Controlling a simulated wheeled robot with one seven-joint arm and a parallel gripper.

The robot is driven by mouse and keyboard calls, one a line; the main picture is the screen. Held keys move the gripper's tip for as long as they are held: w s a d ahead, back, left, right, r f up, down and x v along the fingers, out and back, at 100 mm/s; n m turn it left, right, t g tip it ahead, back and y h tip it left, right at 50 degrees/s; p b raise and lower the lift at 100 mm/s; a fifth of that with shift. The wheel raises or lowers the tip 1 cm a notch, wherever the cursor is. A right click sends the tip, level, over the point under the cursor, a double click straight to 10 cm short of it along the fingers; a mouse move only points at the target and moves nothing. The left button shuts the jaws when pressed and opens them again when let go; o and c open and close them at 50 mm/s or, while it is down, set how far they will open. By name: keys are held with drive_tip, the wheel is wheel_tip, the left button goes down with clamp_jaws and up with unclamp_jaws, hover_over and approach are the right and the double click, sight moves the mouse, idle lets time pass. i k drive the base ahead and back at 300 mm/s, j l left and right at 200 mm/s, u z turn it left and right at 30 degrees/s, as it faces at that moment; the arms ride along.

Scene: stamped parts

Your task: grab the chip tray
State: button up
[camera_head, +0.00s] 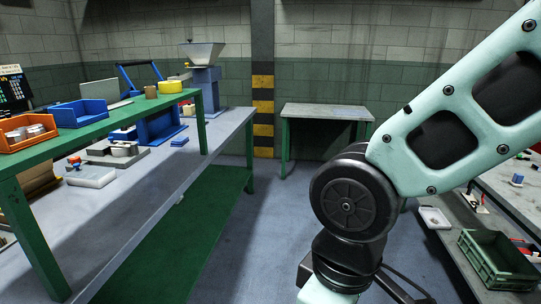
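A small shallow white tray (434,217) lies on the grey surface at the right, beyond a green crate. It is the closest match I see to a chip tray, but I cannot tell for sure that it is one. My arm fills the right middle of the picture and hides part of the floor and of the right bench. My gripper is not clearly in view, so its hold is not shown.
The green crate (498,262) stands at the lower right. A long workbench (150,190) at the left carries an orange bin (27,133), a blue bin (80,113) and a hopper machine (205,75). A small table (326,112) stands at the back wall. The middle floor is clear.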

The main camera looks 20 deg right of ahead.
sight(434, 219)
drive_tip(key=i+l+z, duration=0.2)
drive_tip(key=i+z, duration=0.15)
drive_tip(key=i, duration=0.55)
drive_tip(key=i+z, duration=0.3)
drive_tip(key=i, duration=0.6)
drive_tip(key=i+l+z, duration=0.15)
drive_tip(key=i+l, duration=0.15)
drive_tip(key=i, duration=0.15)
drive_tip(key=i+l+z, duration=0.1)
drive_tip(key=i, duration=0.4)
drive_tip(key=i+l+z, duration=0.1)
drive_tip(key=l, duration=0.25)
drive_tip(key=i+l+z, duration=0.1)
drive_tip(key=l, duration=0.25)
drive_tip(key=i, duration=0.1)
